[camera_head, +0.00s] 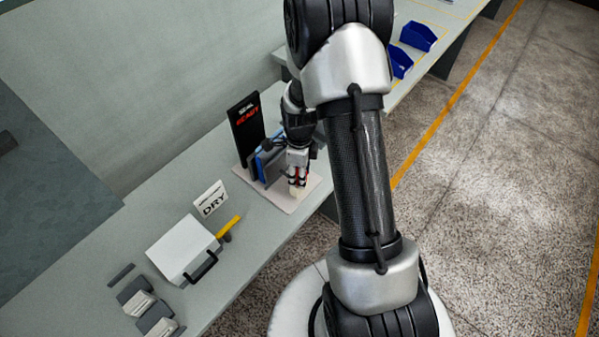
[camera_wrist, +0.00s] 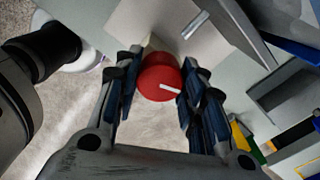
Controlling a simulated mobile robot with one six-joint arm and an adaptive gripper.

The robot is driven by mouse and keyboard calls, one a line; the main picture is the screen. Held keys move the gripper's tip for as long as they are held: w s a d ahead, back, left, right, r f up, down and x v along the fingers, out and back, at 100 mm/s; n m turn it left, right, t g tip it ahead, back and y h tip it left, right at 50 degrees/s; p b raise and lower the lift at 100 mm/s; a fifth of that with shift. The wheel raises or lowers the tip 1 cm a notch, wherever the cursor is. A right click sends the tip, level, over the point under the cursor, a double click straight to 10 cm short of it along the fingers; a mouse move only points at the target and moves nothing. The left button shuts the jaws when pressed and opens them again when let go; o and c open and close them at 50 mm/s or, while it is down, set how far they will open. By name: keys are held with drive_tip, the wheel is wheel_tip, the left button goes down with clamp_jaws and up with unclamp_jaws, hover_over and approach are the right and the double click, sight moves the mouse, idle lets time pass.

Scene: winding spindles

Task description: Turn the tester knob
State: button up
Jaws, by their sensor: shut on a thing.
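The tester knob (camera_wrist: 160,80) is a red round knob with a white pointer line, seen in the wrist view between my gripper's fingers. Its pointer line points to the right and slightly down in that view. My gripper (camera_wrist: 158,88) is shut on the knob, with one finger on each side. In the head view my gripper (camera_head: 298,184) reaches down at the front of the tester, over a pale base plate (camera_head: 272,200). The knob is mostly hidden there by the fingers. A black panel (camera_head: 246,129) with red lettering stands upright behind the tester.
A white box (camera_head: 183,249) with a dark handle, a "DRY" sign (camera_head: 211,203) and a yellow tool (camera_head: 230,226) are on the bench to the left. Blue bins (camera_head: 417,37) stand at the far end. My arm covers the middle of the head view.

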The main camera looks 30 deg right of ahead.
drive_tip(key=shift+m, duration=1.9)
drive_tip(key=o, duration=0.8)
wheel_tip(320, 180, up, 12)
drive_tip(key=shift+r, duration=0.1)
